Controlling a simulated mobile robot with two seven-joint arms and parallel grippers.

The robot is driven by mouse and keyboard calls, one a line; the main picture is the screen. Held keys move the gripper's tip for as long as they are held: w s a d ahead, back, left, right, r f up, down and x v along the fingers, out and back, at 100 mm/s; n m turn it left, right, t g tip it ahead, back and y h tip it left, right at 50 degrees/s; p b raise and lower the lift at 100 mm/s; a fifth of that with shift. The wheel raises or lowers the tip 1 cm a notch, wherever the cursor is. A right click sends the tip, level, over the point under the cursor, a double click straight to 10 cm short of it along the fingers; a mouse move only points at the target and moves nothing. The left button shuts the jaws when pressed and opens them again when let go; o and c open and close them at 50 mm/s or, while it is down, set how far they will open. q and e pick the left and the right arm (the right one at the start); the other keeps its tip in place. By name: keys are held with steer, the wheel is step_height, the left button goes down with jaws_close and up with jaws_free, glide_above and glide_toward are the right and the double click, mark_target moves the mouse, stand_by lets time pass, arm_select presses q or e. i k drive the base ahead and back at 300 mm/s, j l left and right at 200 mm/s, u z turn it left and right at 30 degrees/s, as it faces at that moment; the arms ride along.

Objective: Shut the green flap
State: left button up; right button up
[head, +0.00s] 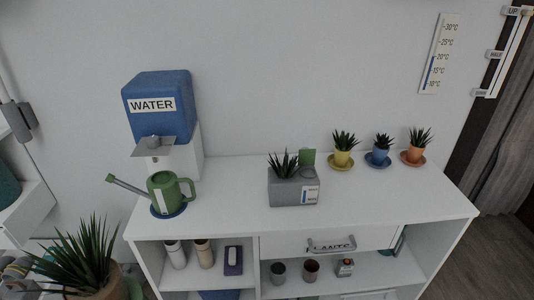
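A small green flap (307,158) stands upright at the back right of a grey planter box (290,190) on the white desk top. The planter holds a spiky green plant and has a white label on its front right. The flap's lower part is hidden behind the box's rim, and its hinge is too small to make out. Neither of my grippers shows in the head view.
A green watering can (164,192) and a blue water tank (157,98) stand left of the planter. Several small potted plants (381,150) line the back right. The white desk top (400,194) is clear at the front right. A large plant (90,262) rises at the lower left.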

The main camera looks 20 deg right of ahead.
mark_target(308, 155)
steer(key=l+u, duration=0.1)
steer(key=u, duration=0.7)
steer(key=l+u, duration=0.15)
steer(key=u, duration=0.25)
steer(key=k+l, duration=0.1)
steer(key=l, duration=0.35)
steer(key=k+l, duration=0.15)
steer(key=l, duration=0.3)
